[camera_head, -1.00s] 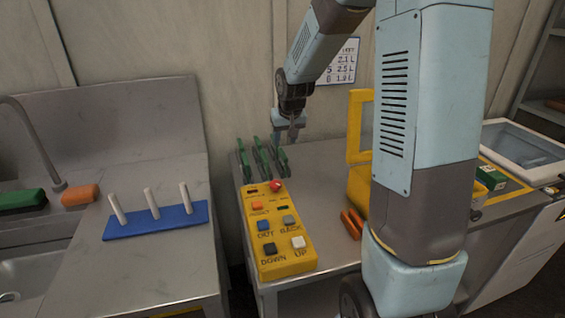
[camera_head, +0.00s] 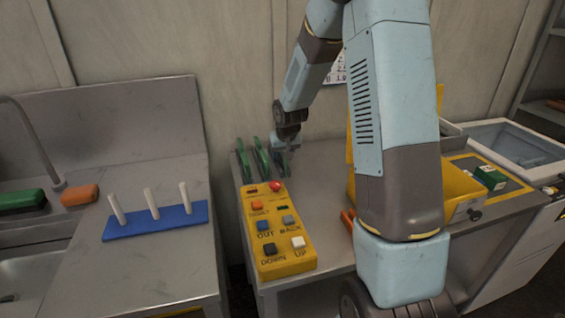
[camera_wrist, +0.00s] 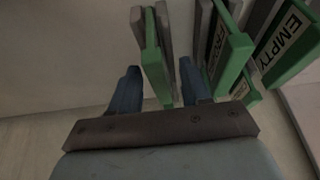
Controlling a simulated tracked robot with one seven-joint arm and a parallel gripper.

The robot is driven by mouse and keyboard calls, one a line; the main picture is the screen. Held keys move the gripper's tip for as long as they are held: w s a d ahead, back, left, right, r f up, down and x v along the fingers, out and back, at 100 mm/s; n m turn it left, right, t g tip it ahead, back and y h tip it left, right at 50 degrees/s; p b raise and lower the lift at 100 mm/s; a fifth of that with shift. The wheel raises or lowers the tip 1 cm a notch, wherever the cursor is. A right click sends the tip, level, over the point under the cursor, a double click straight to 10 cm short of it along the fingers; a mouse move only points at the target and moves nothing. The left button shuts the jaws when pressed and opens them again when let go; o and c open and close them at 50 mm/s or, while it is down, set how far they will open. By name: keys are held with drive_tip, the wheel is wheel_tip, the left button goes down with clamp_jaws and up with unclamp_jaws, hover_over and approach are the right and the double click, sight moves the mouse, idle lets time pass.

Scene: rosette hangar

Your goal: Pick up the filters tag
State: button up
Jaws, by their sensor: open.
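Several green tags stand on edge in a row behind the yellow button panel. In the wrist view, one green tag (camera_wrist: 153,58) is seen nearly edge-on between the fingers of my gripper (camera_wrist: 160,70), and its label is hidden. My gripper is open, with one blue finger on each side of this tag. The middle tag (camera_wrist: 232,55) carries a partly hidden word starting with F, and the right tag (camera_wrist: 290,42) reads EMPTY. I cannot tell which is the filters tag. In the head view, my gripper (camera_head: 284,150) is at the right end of the row.
The yellow button panel (camera_head: 278,240) is in front of the tags. A yellow bin (camera_head: 455,188) and a green box (camera_head: 490,177) are to the right. A blue base with white pegs (camera_head: 155,222) is on the left counter. The bench's middle is fairly clear.

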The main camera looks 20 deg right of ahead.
drive_tip(key=shift+w+f, duration=0.1)
drive_tip(key=shift+f, duration=0.15)
clamp_jaws()
idle(0.3)
drive_tip(key=shift+r, duration=0.1)
